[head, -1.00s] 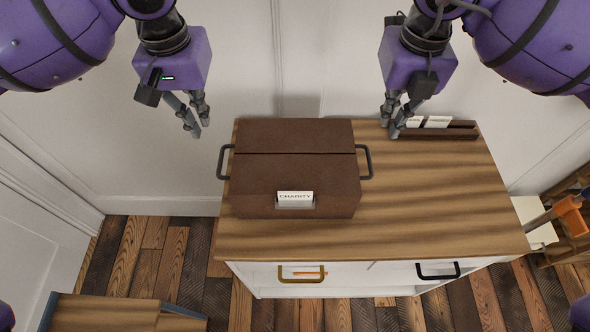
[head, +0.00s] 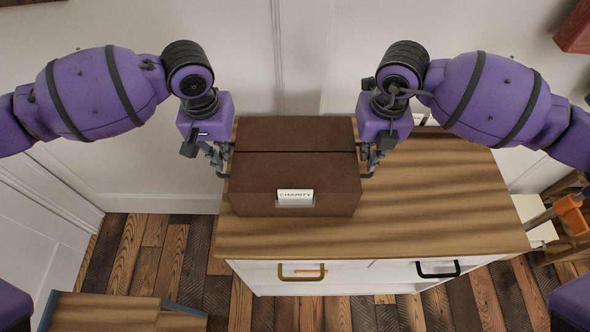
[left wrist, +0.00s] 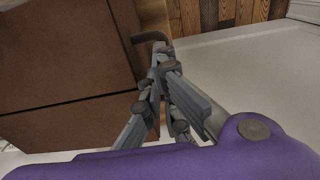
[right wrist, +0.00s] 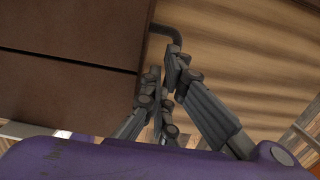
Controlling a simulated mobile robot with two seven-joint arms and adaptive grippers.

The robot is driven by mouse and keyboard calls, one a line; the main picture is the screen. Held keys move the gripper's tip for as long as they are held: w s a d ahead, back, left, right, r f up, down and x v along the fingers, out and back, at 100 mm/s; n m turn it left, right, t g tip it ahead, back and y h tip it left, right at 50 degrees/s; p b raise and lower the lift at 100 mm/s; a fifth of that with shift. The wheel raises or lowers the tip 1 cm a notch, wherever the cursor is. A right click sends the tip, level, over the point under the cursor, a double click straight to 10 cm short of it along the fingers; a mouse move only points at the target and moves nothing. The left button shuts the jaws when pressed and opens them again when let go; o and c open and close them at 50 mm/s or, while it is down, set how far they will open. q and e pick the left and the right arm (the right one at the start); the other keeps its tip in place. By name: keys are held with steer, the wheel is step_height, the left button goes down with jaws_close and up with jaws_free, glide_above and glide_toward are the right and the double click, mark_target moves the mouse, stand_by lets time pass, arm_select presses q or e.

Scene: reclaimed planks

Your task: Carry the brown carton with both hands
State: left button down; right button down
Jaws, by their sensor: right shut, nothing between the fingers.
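The brown carton (head: 295,170) stands upright on the wooden top of a cabinet, with a white "CHARITY" label (head: 295,195) on its front. A dark handle is on each side; part of the left handle (left wrist: 150,36) shows in the left wrist view, and part of the right handle (right wrist: 165,31) in the right wrist view. My left gripper (head: 222,168) is at the left handle, its fingers close together; whether they pinch it is hidden. My right gripper (head: 368,168) is shut at the right handle, with nothing seen gripped between its fingers.
The cabinet top (head: 450,200) is clear to the right of the carton. Drawer handles (head: 302,271) stick out in front. A wooden piece (head: 105,312) stands low at the front left. A stand with an orange object (head: 570,212) is at the right.

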arm_select(q)
steer(key=shift+d, duration=0.25)
arm_select(e)
steer(key=shift+a, duration=0.25)
